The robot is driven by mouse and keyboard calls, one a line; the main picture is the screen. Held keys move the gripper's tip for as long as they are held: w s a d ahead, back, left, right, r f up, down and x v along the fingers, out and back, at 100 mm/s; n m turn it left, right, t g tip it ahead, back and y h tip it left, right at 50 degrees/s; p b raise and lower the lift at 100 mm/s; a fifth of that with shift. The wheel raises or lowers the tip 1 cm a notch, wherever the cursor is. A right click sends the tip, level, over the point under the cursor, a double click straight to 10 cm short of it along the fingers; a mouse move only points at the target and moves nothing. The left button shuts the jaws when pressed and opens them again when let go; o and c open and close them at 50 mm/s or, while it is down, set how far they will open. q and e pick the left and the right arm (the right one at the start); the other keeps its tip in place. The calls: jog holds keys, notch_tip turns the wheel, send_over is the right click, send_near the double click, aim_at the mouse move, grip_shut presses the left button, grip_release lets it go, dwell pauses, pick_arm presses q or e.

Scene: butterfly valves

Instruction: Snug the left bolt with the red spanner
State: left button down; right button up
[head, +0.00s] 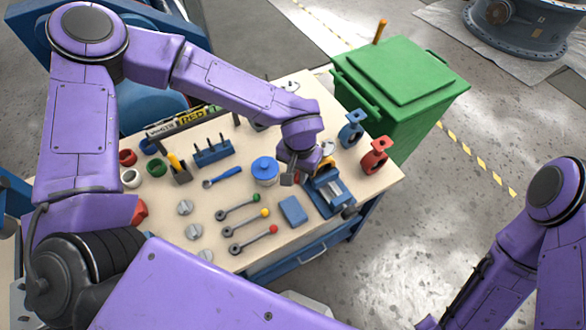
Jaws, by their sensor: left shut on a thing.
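My left gripper (292,179) points down over the right part of the workbench, beside a blue vise (328,190). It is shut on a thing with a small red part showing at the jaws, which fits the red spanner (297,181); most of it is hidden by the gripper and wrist. Whether the spanner touches a bolt cannot be told. The bolts are too small or hidden here to tell apart. My right arm comes in at the right, and its gripper is out of the picture below.
The workbench (180,262) holds a blue-handled spanner (222,177), a blue-lidded tub (264,170), a blue box (293,210) and several lever handles. Blue (351,130) and red (374,156) valves stand at the right edge. A green bin (400,75) stands behind.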

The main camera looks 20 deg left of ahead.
pick_arm(q)
jog(key=shift+w+d+r+n, duration=0.1)
jog(key=shift+d+n, duration=0.55)
jog(key=shift+w+d+r+n, duration=0.1)
jog(key=shift+d+n, duration=0.55)
jog(key=shift+s+r, duration=0.1)
jog(key=shift+r, duration=0.7)
jog(key=shift+r, duration=2.5)
